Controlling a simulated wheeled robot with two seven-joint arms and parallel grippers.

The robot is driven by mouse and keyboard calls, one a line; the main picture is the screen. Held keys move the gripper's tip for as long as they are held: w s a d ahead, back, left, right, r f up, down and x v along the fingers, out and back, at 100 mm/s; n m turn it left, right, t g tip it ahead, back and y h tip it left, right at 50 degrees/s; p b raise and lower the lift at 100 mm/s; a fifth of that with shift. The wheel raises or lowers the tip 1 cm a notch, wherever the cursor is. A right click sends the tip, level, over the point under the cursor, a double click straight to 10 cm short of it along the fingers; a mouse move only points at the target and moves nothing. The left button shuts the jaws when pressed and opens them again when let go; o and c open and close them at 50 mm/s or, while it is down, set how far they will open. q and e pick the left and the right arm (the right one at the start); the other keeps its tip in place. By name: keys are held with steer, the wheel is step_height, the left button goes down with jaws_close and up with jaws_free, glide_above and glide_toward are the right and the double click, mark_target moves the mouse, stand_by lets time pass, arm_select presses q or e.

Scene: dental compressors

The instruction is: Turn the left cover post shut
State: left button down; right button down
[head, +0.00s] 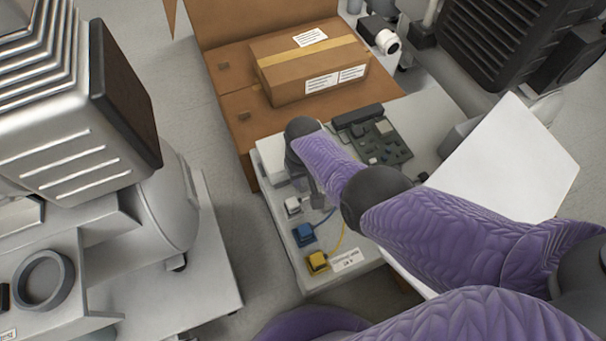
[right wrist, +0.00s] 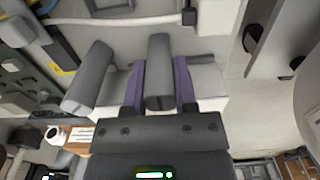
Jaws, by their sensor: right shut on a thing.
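The left cover post (right wrist: 158,62) is a grey rounded bar in the right wrist view. My right gripper (right wrist: 160,80) is shut on it, with one purple-grey finger along each side. A second, similar grey post (right wrist: 86,80) stands to the left in that view, clear of the fingers. In the head view my right gripper (head: 302,165) is over the left end of the pale control unit (head: 281,152), and the arm and wrist hide both posts there. My left gripper is not in view.
White, blue (head: 304,234) and yellow (head: 318,262) connectors line the unit's near left edge. A green circuit board (head: 384,141) lies right of the gripper. A taped cardboard box (head: 312,66) lies behind. A large compressor (head: 68,110) stands at left.

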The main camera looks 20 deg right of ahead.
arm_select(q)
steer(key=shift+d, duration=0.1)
arm_select(e)
steer(key=shift+w, duration=0.1)
stand_by(0.3)
steer(key=c, duration=0.7)
jaws_free()
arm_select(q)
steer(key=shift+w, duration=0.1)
arm_select(e)
steer(key=shift+r, duration=0.15)
step_height(320, 180, up, 10)
steer(key=p, duration=0.7)
steer(key=shift+r+p, duration=0.1)
steer(key=shift+p, duration=0.3)
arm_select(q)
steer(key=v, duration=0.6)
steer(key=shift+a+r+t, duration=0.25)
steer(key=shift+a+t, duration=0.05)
arm_select(e)
steer(key=shift+f, duration=0.3)
